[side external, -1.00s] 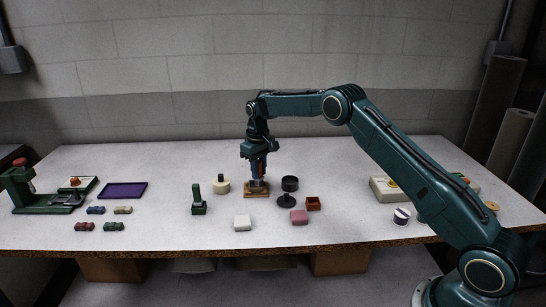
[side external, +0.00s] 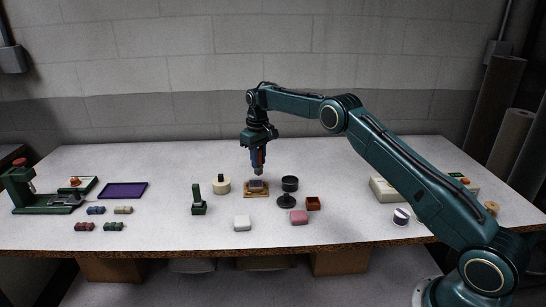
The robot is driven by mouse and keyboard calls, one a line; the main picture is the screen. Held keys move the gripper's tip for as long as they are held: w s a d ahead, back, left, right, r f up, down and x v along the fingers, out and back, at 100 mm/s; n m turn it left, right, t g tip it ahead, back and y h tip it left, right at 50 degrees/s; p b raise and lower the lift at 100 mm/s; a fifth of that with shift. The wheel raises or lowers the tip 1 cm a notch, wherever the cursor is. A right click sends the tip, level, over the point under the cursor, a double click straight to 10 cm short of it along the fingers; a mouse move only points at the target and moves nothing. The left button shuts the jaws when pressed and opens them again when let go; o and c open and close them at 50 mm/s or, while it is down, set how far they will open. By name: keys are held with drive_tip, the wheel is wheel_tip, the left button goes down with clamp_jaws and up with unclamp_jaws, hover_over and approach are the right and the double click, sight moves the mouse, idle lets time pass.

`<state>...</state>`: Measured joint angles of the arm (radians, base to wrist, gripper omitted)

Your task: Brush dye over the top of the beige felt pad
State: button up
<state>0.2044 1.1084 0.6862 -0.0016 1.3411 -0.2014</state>
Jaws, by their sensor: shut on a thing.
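My gripper (side external: 257,154) is shut on a slim upright tool that looks like a brush (side external: 259,170), its pale tip pointing down. The tip hangs a little above a small tan wooden stand (side external: 247,193). On the stand sits a low block with a dark bluish-purple top (side external: 256,184). It may be the felt pad, but no beige shows on its top at this size. The tip and the block look apart.
A black cup on a pedestal (side external: 289,190) stands close on the right, and a cream round pot (side external: 221,186) on the left. A green press (side external: 40,192) stands far left.

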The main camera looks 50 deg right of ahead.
sight(259, 150)
drive_tip(key=shift+r, duration=2.75)
drive_tip(key=shift+s+r, duration=0.1)
